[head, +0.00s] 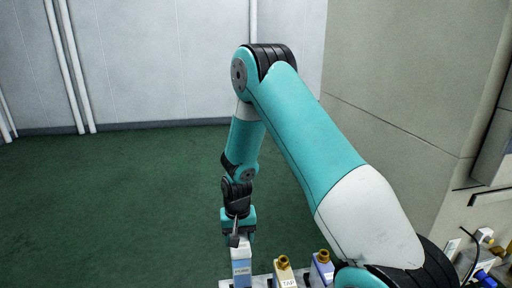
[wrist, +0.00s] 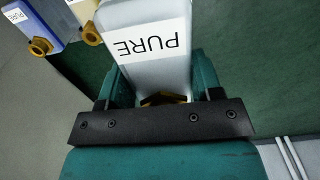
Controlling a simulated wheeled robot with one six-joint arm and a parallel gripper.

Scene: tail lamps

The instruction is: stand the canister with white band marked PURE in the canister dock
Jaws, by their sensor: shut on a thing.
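My gripper (head: 239,238) points down and is shut on a pale canister (head: 242,252), which hangs upright below it. In the wrist view the gripper's teal fingers (wrist: 162,84) press both sides of this canister (wrist: 146,12). Its white band reads PURE, and its brass cap sits between the fingers near the palm. In the head view its lower part looks light blue, and its bottom is cut off by the frame edge. I cannot tell whether it touches anything below. I cannot make out the canister dock for certain.
A cream canister marked TAP (head: 284,275) and a blue canister (head: 321,270) stand to the right, both with brass caps. A pale ledge edge (head: 261,281) shows beneath. Cables and fittings lie far right. Green floor is open at left.

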